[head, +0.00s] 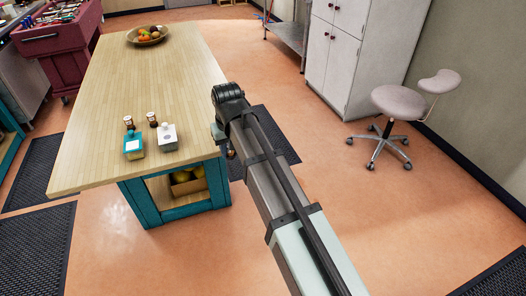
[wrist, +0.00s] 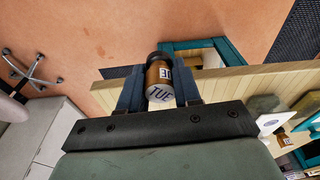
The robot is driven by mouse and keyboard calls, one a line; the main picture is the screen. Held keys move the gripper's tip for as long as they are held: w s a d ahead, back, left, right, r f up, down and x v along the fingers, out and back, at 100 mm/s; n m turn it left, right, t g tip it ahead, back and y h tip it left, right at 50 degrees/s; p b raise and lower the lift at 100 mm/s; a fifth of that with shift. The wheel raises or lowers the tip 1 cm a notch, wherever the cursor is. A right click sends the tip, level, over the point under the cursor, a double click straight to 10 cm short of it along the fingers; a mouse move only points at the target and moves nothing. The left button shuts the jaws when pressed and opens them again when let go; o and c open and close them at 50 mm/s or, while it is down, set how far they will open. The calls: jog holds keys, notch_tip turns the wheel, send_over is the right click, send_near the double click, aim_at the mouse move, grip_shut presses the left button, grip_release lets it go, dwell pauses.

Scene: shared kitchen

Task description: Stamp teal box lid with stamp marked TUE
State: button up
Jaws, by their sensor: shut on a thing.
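My gripper (wrist: 159,88) is shut on a brown stamp with a dark end (wrist: 159,75). Its pale end face reads TUE, and a side label is partly visible. In the head view my gripper (head: 221,133) is beside the table's right edge, with its fingers mostly hidden by the wrist. The teal box (head: 133,154) stands at the table's near end, left of my gripper and apart from it. A pale patch (head: 133,145) shows on its lid.
A white box (head: 168,143) stands between the teal box and my gripper. Two more brown stamps (head: 128,122) (head: 152,119) stand just behind the boxes. A fruit bowl (head: 147,36) sits at the table's far end. The middle of the table (head: 150,80) is clear.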

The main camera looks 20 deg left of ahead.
jog(key=s+a+r+n, duration=0.25)
jog(key=s+a, duration=0.35)
jog(key=a, duration=0.5)
jog(key=s+a+r+n, duration=0.25)
jog(key=s+a, duration=0.45)
jog(key=a, duration=0.4)
notch_tip(320, 180, up, 4)
jog(key=n, duration=0.1)
send_over(131, 145)
jog(key=shift+w+d+f+g, duration=0.1)
jog(key=shift+w+g, duration=0.1)
jog(key=shift+g, duration=0.1)
jog(key=shift+n+y, duration=0.3)
jog(key=shift+s+n, duration=0.1)
jog(key=shift+n, duration=0.2)
jog(key=shift+d+n, duration=0.15)
jog(key=shift+n, duration=0.35)
jog(key=shift+f, duration=0.25)
jog(key=shift+f, duration=1.75)
jog(key=shift+f, duration=0.55)
